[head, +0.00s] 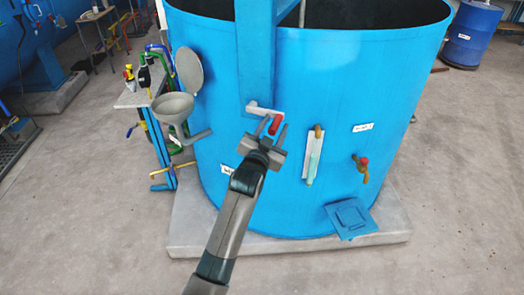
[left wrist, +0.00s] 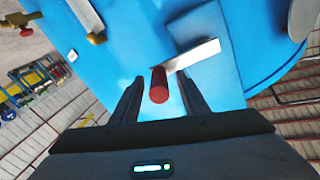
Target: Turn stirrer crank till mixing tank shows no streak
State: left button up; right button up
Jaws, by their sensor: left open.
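The big blue mixing tank (head: 360,90) stands in the middle of the head view. The stirrer crank (head: 258,108) is a pale flat arm at the foot of the blue post, with a red handle (head: 274,125) at its right end. My left gripper (head: 274,129) is open, its fingers pointing at the red handle. In the left wrist view the red handle (left wrist: 159,85) shows between the two open fingers, and the crank arm (left wrist: 196,55) runs up to the right. I cannot tell whether the fingers touch the handle. A sight glass (head: 314,157) with pale green content is on the tank wall. My right gripper is out of view.
A grey funnel (head: 173,107) with raised lid and a small pipe stand are left of the tank. A red-handled tap (head: 362,166) and a blue plate (head: 350,218) are at the right front. The concrete floor in front is clear.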

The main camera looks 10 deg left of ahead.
pick_arm(q)
jog(key=s+a+b, duration=0.1)
jog(key=s+b, duration=0.3)
jog(key=s, duration=1.2)
jog(key=shift+s+a+b, duration=0.3)
jog(key=shift+s, duration=0.05)
jog(key=shift+f, duration=0.1)
